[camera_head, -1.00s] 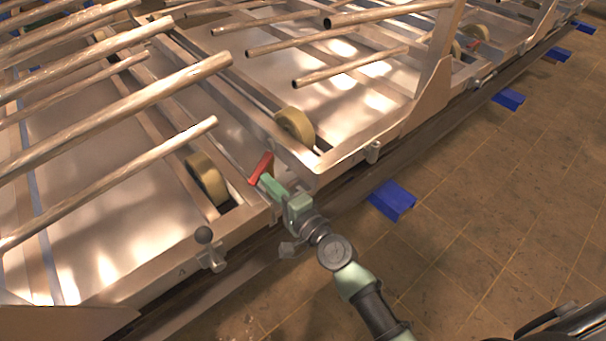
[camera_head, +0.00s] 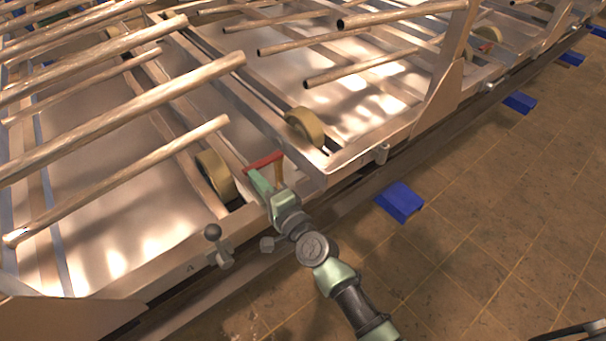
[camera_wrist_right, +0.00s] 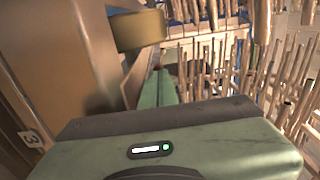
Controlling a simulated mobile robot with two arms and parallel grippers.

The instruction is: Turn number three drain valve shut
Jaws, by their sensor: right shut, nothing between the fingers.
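The valve has a red lever handle (camera_head: 264,162), which sits at the near edge of the metal frame by the gap between two trays. The lever lies nearly crosswise in the head view, its right end a little higher. A small red bit of it (camera_wrist_right: 158,67) shows beyond the fingertips in the wrist view. My right gripper (camera_head: 256,176) is shut and empty, its green fingers right beside the lever's left part; I cannot tell whether they touch. A plate marked 3 (camera_wrist_right: 33,137) shows at the left of the wrist view. My left gripper is not in view.
Tan rollers (camera_head: 215,175) and (camera_head: 305,128) stand near the valve. Long metal tubes (camera_head: 120,125) reach over the trays at left. A ball-topped fitting (camera_head: 214,233) is on the near rail. A blue block (camera_head: 400,202) lies on the open tiled floor.

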